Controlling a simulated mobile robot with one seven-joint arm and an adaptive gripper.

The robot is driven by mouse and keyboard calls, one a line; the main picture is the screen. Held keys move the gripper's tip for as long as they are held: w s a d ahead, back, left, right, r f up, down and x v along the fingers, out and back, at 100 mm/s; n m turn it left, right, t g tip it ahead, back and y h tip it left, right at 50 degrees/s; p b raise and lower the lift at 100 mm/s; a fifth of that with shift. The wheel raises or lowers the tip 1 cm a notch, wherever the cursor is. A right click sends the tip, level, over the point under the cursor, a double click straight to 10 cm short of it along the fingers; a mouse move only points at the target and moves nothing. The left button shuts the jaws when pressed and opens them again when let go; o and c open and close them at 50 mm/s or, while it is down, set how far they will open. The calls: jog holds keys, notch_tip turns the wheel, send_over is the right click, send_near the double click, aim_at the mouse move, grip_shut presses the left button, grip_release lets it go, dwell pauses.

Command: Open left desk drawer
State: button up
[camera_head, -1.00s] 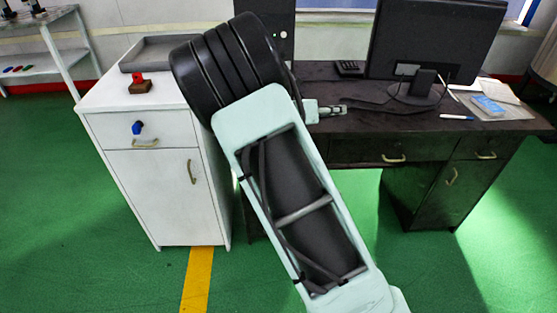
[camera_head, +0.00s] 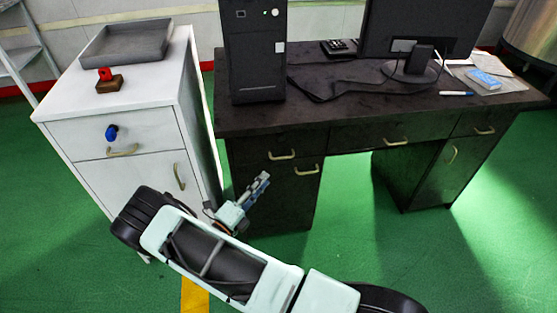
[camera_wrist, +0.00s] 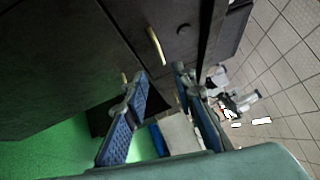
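The dark desk (camera_head: 400,117) has a left drawer with a pale brass handle (camera_head: 282,154); the drawer looks closed. Below it is a cabinet door with its own handle (camera_head: 306,169). In the wrist view the drawer handle (camera_wrist: 156,46) appears to be the larger one, ahead of the fingertips, with the other handle (camera_wrist: 124,77) partly behind a finger. My gripper (camera_head: 264,180) is in front of the left cabinet, below and left of the drawer handle, apart from it. In the wrist view my gripper (camera_wrist: 160,78) has its blue-padded fingers spread, with nothing between them.
A white cabinet (camera_head: 120,125) stands left of the desk, close to my arm, with a grey tray (camera_head: 127,40) and a red-topped stamp (camera_head: 108,80) on top. A computer tower (camera_head: 255,50) and monitor (camera_head: 425,35) stand on the desk. Green floor in front is clear.

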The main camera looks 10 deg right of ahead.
jog(key=x, duration=1)
jog(key=shift+d+r+b, duration=0.15)
jog(key=shift+d+b, duration=0.05)
jog(key=shift+b, duration=0.2)
jog(key=shift+c, duration=0.3)
grip_shut()
